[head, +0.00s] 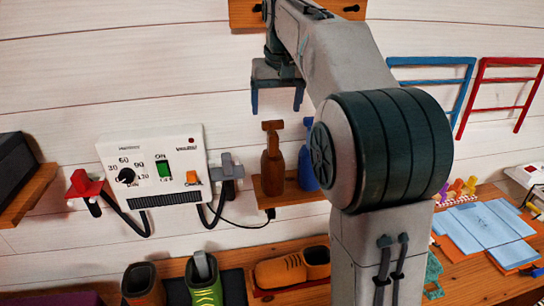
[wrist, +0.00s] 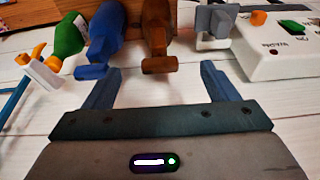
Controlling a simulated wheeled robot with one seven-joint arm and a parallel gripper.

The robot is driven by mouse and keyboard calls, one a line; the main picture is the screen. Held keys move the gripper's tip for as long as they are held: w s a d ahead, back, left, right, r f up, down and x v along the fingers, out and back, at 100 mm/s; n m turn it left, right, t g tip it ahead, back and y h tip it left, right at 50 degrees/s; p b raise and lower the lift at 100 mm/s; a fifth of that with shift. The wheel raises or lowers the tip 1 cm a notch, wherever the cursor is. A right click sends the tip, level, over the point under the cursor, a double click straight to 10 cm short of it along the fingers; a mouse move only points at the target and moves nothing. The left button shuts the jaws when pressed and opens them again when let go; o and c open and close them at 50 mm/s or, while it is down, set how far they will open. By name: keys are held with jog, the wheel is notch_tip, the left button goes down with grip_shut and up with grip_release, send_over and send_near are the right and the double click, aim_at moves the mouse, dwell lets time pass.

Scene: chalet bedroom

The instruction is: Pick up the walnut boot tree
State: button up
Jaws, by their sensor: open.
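The walnut boot tree (head: 272,162) appears to be the brown upright piece with a knobbed top on a small wooden wall shelf (head: 290,197). It also shows in the wrist view (wrist: 157,38), beyond and roughly between the fingertips. A similar blue piece (head: 307,160) stands just right of it, partly hidden by my arm; in the wrist view the blue piece (wrist: 102,40) is on its left. My gripper (head: 277,103) is open and empty, above the brown piece in the head view. Its two blue fingers (wrist: 158,76) are apart from it.
A white control box (head: 155,170) with a dial, cables and a grey clip (head: 229,168) is left of the shelf. A green bottle (wrist: 68,36) is beside the blue piece. Blue and red frames (head: 500,85) hang at right.

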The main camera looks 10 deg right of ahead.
aim_at(273, 121)
jog(key=w+f, duration=0.2)
jog(key=w+f+p, duration=0.1)
jog(key=w+f, duration=0.1)
jog(key=f, duration=0.1)
jog(key=shift+w+a, duration=0.2)
jog(key=shift+w, duration=0.1)
jog(key=shift+d+p+x, duration=0.15)
jog(key=shift+p+x, duration=0.25)
jog(key=shift+x, duration=0.9)
jog(key=shift+d+p+x, duration=0.15)
jog(key=shift+p+x, duration=0.2)
jog(key=shift+x, duration=0.95)
jog(key=c, duration=1.6)
